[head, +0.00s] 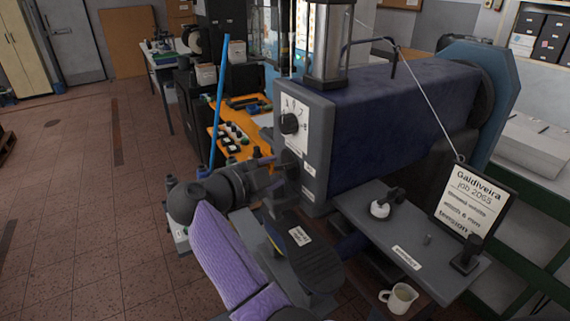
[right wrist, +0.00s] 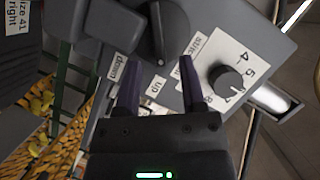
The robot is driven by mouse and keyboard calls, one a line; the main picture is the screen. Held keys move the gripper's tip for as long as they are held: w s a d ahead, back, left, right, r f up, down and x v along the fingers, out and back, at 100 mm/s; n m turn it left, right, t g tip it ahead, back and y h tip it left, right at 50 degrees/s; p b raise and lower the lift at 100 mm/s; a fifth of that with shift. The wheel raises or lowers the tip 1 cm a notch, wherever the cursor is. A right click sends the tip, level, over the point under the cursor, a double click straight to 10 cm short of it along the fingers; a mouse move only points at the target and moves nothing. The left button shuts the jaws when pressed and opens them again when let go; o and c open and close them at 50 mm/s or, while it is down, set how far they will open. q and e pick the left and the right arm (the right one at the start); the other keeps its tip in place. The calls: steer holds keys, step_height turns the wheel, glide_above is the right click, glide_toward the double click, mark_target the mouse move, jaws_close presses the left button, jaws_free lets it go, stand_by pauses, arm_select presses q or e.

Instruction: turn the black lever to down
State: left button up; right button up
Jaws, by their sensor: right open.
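The black lever (right wrist: 156,32) shows at the top of the right wrist view on a grey panel. Its lower end points toward the "up" label (right wrist: 155,88). The "down" label (right wrist: 118,68) is to its left. My right gripper (right wrist: 160,75) is open, its two purple fingers apart on either side of the lever's lower end. I cannot tell whether they touch it. In the head view my right gripper (head: 284,167) is at the front face of the dark blue machine (head: 395,105); the lever cannot be made out there. My left gripper is not in view.
A round dial (right wrist: 226,80) with numbers sits right of the lever; a similar dial (head: 289,123) shows on the machine front. A grey shelf (head: 345,208) carries a white-based knob (head: 380,208) and a job sign (head: 470,200). A white mug (head: 399,298) is below. Open floor lies left.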

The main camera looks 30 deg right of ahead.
mark_target(283, 168)
steer(key=x, duration=0.2)
steer(key=shift+d, duration=0.4)
steer(key=shift+w+d+f, duration=0.1)
steer(key=shift+d, duration=0.05)
